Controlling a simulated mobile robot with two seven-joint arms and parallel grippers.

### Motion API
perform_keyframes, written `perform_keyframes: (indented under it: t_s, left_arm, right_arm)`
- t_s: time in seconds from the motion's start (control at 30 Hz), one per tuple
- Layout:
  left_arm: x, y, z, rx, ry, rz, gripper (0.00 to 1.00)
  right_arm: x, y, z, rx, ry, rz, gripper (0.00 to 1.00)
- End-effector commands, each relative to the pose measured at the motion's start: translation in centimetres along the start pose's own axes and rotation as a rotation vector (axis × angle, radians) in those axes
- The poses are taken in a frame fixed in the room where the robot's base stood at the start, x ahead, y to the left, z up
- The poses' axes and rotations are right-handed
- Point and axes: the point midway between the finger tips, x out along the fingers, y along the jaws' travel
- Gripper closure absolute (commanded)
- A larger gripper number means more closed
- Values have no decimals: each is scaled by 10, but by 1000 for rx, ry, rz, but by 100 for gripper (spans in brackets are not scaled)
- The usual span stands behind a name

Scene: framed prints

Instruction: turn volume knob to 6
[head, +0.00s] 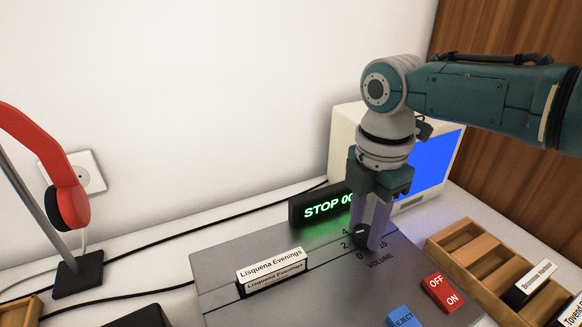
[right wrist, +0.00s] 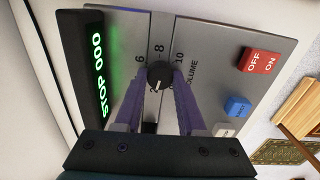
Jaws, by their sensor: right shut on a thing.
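The volume knob (head: 361,236) is a small black round knob on the grey deck panel, with a printed scale around it and the word VOLUME below. In the right wrist view the knob (right wrist: 160,74) shows a short white mark toward the lower edge; I cannot tell exactly which number it points at. My right gripper (head: 367,238) points down, shut on the knob, with a purple finger at each side. In the right wrist view the 6, 8 and 10 show beyond the knob. My left gripper is out of view.
A green-lit STOP display (head: 322,207) stands behind the panel. A labelled cassette (head: 272,272) stands left of the knob. A red OFF/ON switch (head: 443,292) and blue EJECT button (head: 402,316) lie right. A wooden rack (head: 470,240), a monitor (head: 345,130) and red headphones (head: 68,195) surround it.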

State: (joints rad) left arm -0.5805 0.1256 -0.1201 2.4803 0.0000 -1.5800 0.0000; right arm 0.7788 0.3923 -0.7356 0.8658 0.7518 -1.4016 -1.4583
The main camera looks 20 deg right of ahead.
Motion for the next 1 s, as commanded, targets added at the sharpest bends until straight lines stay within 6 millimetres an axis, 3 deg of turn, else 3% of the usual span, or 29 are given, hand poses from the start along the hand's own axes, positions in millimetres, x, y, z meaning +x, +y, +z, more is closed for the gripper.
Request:
perform_keyframes:
  t_s: [0.1,0.57,1.0]
  left_arm:
    - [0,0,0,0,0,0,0]
    - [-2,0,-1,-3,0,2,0]
    - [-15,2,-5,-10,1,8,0]
  right_arm:
    - [0,0,0,0,0,-1,100]
    - [-1,0,0,43,1,-2,100]
    - [-2,0,-1,364,2,-1,100]
